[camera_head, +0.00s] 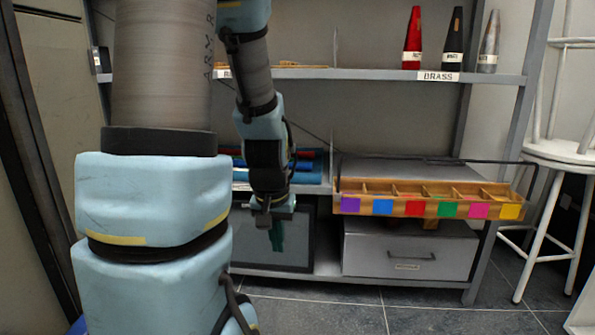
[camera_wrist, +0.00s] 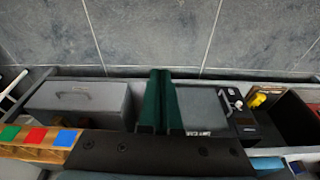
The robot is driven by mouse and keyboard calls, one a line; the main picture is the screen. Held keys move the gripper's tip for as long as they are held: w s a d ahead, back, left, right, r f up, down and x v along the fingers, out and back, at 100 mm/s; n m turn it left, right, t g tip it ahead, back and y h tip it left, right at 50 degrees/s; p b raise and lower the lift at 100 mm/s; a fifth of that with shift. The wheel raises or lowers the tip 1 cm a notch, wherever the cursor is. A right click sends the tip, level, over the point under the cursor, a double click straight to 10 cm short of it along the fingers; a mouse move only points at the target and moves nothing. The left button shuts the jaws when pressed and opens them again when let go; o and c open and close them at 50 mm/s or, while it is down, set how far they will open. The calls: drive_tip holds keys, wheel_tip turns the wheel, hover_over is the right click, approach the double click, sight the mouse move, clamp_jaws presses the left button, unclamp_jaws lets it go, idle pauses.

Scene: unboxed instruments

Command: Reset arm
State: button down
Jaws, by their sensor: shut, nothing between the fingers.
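My arm hangs folded down in the head view, in front of the metal shelf unit (camera_head: 300,72). My gripper (camera_head: 276,238) points downward, left of the wooden compartment tray. Its green fingers are together with nothing between them. In the wrist view my gripper (camera_wrist: 158,80) shows the two green fingers side by side and shut, over the lower shelf's front, with the floor beyond.
A wooden tray with coloured squares (camera_head: 428,208) sits on the middle shelf, above a grey drawer box (camera_head: 408,254). Red, black and grey cones (camera_head: 412,40) stand on the top shelf. A white stool (camera_head: 566,152) is at right. Tiled floor (camera_head: 330,310) is clear in front.

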drive_tip(key=s+a+r+n+g+p, duration=0.1)
drive_tip(key=s+a+r+p, duration=0.15)
drive_tip(key=s+r, duration=0.2)
wheel_tip(320, 180, up, 36)
drive_tip(key=p, duration=3.6)
drive_tip(key=shift+w, duration=0.15)
drive_tip(key=shift+r, duration=0.1)
